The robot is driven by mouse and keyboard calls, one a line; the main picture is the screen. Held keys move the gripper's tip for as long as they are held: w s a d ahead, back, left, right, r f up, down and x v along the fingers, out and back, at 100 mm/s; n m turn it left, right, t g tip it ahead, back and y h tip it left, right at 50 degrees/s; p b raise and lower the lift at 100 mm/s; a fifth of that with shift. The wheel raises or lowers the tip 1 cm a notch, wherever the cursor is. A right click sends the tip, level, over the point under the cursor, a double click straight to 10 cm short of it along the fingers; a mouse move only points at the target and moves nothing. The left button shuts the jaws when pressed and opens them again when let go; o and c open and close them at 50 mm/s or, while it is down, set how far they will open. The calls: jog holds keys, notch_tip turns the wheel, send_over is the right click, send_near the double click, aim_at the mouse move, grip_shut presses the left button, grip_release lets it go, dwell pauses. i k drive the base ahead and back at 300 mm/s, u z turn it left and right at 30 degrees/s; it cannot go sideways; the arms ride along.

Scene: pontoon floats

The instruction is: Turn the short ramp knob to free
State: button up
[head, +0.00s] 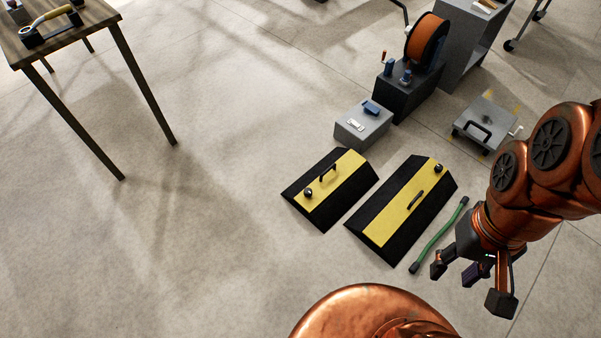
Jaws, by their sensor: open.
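The short ramp (330,187) lies on the floor in the middle of the head view, black with a yellow top band. Its round black knob (308,193) sits near the left end of the band, beside a black handle (328,172). The knob's setting is too small to read. A longer black and yellow ramp (403,208) lies to its right, with its own knob (438,168) near the far end and a handle. My gripper (470,276) is open and empty at the lower right, apart from both ramps, to the right of the longer one.
A green bar with black ends (438,238) lies between the longer ramp and my gripper. Behind stand a grey box (350,134), an orange cable reel (424,42) on a dark base, and a grey hatch plate (487,122). A wooden table (75,32) stands at left; floor between is clear.

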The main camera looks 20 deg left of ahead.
aim_at(307, 192)
jog(key=u, duration=0.7)
jog(key=i, duration=0.85)
jog(key=u, duration=1.15)
jog(key=i, duration=0.2)
jog(key=u, duration=0.2)
